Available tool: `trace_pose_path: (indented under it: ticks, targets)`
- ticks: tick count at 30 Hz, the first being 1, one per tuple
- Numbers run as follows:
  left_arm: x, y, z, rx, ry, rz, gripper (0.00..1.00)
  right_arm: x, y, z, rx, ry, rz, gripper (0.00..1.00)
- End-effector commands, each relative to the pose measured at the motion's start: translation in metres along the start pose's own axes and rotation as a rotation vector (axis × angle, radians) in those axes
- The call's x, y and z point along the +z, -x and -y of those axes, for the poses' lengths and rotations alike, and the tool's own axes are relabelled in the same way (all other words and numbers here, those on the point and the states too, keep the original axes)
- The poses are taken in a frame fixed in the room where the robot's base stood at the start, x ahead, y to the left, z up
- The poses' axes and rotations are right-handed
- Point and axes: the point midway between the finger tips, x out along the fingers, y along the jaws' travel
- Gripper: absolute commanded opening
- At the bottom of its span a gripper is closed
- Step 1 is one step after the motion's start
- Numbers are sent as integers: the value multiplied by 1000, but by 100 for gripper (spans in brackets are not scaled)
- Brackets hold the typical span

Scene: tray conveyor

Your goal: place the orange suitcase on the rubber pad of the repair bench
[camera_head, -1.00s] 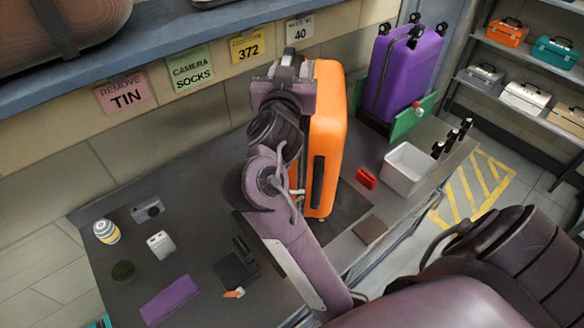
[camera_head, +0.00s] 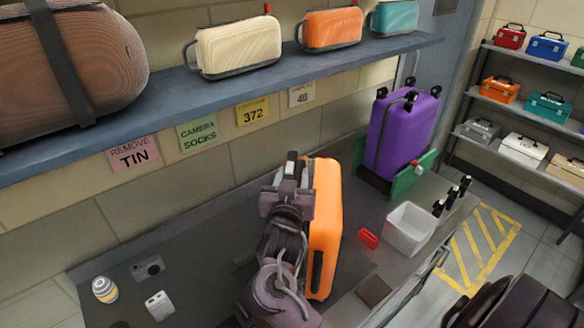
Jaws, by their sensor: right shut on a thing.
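The orange suitcase (camera_head: 325,225) stands upright over the repair bench (camera_head: 215,225), near its middle. My right gripper (camera_head: 302,180) is at the upper left side of the suitcase and is shut on it. The dark rubber pad (camera_head: 352,268) shows only in part, to the right of the suitcase's lower end. The suitcase and my right arm hide the rest of it. Whether the suitcase's bottom touches the pad cannot be told. My left gripper is not in view.
A purple suitcase (camera_head: 403,135) stands at the back right of the bench by a green panel (camera_head: 424,166). A red item (camera_head: 368,238) and a white bin (camera_head: 410,229) lie right of the orange suitcase. A blue shelf (camera_head: 240,78) with bags overhangs the bench's back.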

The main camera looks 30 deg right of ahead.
Motion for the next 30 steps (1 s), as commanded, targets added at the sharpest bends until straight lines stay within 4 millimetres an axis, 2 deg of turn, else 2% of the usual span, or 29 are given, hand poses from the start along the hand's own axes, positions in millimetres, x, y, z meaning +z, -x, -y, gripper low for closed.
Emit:
trace_pose_path:
  ticks: [1, 9, 10, 14, 24, 30]
  targets:
    - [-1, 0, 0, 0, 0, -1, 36, -6, 0, 0, -1, -4, -13, 0]
    - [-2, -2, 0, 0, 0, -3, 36, -3, 0, 0, 0, -3, -13, 0]
    - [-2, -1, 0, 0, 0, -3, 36, 1, 0, 0, 0, -1, -1, 43]
    - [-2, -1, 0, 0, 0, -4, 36, 1, 0, 0, 0, -1, -1, 60]
    - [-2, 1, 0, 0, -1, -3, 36, -2, 0, 0, 0, -1, -2, 61]
    - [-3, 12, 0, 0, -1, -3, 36, -3, 30, 0, -1, 0, 4, 61]
